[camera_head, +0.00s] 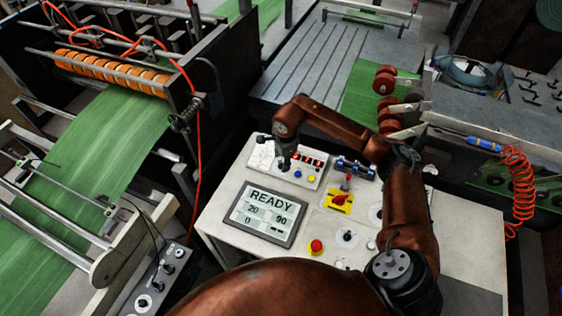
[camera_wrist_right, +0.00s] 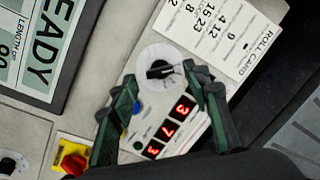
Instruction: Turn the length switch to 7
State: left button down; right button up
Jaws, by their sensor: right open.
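A black rotary knob on a round white dial (camera_wrist_right: 160,71) sits on a white control panel (camera_head: 312,178) with red digit displays. I take it for the length switch; its label and dial marks are too small to read. The red digits (camera_wrist_right: 168,130) read 3, 7, 3 in the right wrist view. My right gripper (camera_head: 284,163) reaches down over the left part of this panel. In the right wrist view its fingers (camera_wrist_right: 162,77) are open, one on each side of the knob; whether they touch it I cannot tell. My left gripper is not in view.
A READY screen (camera_head: 265,213) showing 20, 90 and 0 lies in front. Nearby are a red switch on a yellow plate (camera_head: 339,201), a red button (camera_head: 316,246) and another knob (camera_head: 347,237). A roll card (camera_wrist_right: 225,35) lies beside the dial. A coiled orange hose (camera_head: 518,180) hangs right.

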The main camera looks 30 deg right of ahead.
jog(key=shift+w+f, duration=0.15)
jog(key=shift+f, duration=0.8)
jog(key=shift+c, duration=0.3)
jog(key=c, duration=1.1)
